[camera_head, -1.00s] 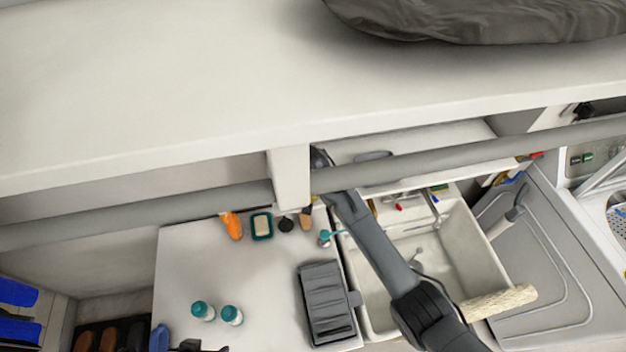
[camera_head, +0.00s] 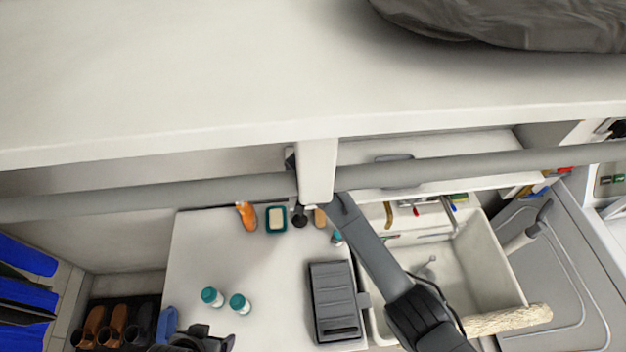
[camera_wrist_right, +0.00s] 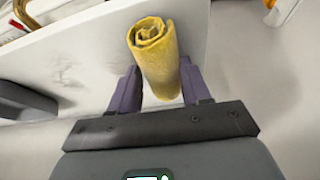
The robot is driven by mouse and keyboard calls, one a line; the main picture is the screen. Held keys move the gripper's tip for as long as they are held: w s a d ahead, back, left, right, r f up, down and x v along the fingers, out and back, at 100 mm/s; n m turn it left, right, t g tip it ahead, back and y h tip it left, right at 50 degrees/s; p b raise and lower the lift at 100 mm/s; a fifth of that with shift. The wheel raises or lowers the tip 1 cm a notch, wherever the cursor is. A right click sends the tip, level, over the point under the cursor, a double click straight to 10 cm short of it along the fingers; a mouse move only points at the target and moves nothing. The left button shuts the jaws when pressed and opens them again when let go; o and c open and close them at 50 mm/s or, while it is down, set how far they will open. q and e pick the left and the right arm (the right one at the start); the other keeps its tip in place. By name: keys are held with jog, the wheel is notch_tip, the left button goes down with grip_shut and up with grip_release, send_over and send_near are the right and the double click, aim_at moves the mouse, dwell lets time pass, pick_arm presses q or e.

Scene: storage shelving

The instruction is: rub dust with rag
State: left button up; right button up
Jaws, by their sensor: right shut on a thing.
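A yellow rolled rag (camera_wrist_right: 156,60) stands between the two purple fingers of my right gripper (camera_wrist_right: 155,90) in the right wrist view. The fingers are shut on it, and its spiral end points away from the gripper. Dark smudges of dust (camera_wrist_right: 66,76) mark a white panel (camera_wrist_right: 85,58) to the left of the rag. A gap shows between the rag and the smudges. In the head view my right arm reaches up behind the shelf's post, which hides the gripper and rag. A dark part at the bottom edge may be my left arm; no left fingers show.
A wide white shelf (camera_head: 200,90) and a grey pipe (camera_head: 420,166) cross above the work area. Below are a white counter (camera_head: 260,270) with teal-capped bottles (camera_head: 212,296), a dark grey case (camera_head: 334,300) and a sink (camera_head: 490,270). A dark grey bag (camera_head: 510,20) lies on the shelf.

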jog(key=shift+a+f, duration=0.1)
jog(key=shift+a, duration=0.55)
jog(key=shift+w+f+b, duration=0.1)
jog(key=shift+w+b, duration=0.7)
jog(key=shift+w+d+r+p, duration=0.1)
jog(key=shift+d+r+p, duration=0.15)
jog(key=shift+d+p, duration=0.6)
jog(key=shift+d+f, duration=0.1)
jog(key=shift+d, duration=0.5)
jog(key=shift+w+d, duration=0.1)
jog(key=shift+d, duration=0.75)
jog(key=shift+w+d+f, duration=0.1)
jog(key=shift+w+d, duration=0.05)
jog(key=shift+d, duration=3.6)
jog(key=shift+w+d, duration=0.15)
jog(key=shift+d, duration=1.35)
jog(key=shift+w+d, duration=0.1)
jog(key=shift+d, duration=1.35)
